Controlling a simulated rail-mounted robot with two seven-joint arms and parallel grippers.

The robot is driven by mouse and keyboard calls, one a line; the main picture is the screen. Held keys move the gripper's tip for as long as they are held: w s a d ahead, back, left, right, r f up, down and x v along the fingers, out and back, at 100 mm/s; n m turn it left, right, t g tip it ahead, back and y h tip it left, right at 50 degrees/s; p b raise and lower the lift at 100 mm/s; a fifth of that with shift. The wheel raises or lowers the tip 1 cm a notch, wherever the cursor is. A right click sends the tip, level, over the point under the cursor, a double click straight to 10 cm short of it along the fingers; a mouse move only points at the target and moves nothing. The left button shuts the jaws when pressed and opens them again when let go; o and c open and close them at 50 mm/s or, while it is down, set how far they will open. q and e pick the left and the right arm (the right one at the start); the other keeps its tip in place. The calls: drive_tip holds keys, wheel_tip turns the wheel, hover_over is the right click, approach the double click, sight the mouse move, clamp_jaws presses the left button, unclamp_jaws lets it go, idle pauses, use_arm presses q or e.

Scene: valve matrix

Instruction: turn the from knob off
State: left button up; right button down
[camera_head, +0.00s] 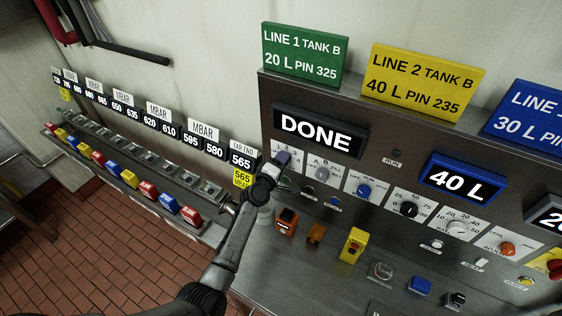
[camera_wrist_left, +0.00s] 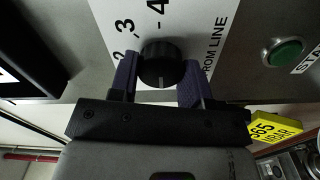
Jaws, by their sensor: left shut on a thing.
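The from knob (camera_wrist_left: 161,62) is a round black knob on a white label plate (camera_wrist_left: 195,18) printed with "FROM LINE" and numbers. In the left wrist view it sits between the two purple fingers of my left gripper (camera_wrist_left: 158,78), which is shut on it. A pale mark on the knob's face points toward the bottom of that view. In the head view my left gripper (camera_head: 279,162) is at the leftmost label plate (camera_head: 290,147), below the DONE display (camera_head: 318,130), and hides the knob. My right gripper is not in view.
A green button (camera_wrist_left: 284,52) is beside the label plate. More knobs, such as a blue one (camera_head: 364,190) and a black one (camera_head: 408,209), run rightward along the panel. Several colored pieces, including a yellow one (camera_head: 353,245), stand below. The line 2 display (camera_head: 461,181) reads 40 L.

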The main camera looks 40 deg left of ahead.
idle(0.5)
use_arm(q)
drive_tip(key=o, duration=0.9)
drive_tip(key=s, duration=0.4)
drive_tip(key=s+d, duration=0.1)
drive_tip(key=s, duration=0.4)
drive_tip(key=s+d, duration=0.1)
drive_tip(key=s, duration=0.3)
drive_tip(key=shift+s+d, duration=0.25)
drive_tip(key=shift+s, duration=0.1)
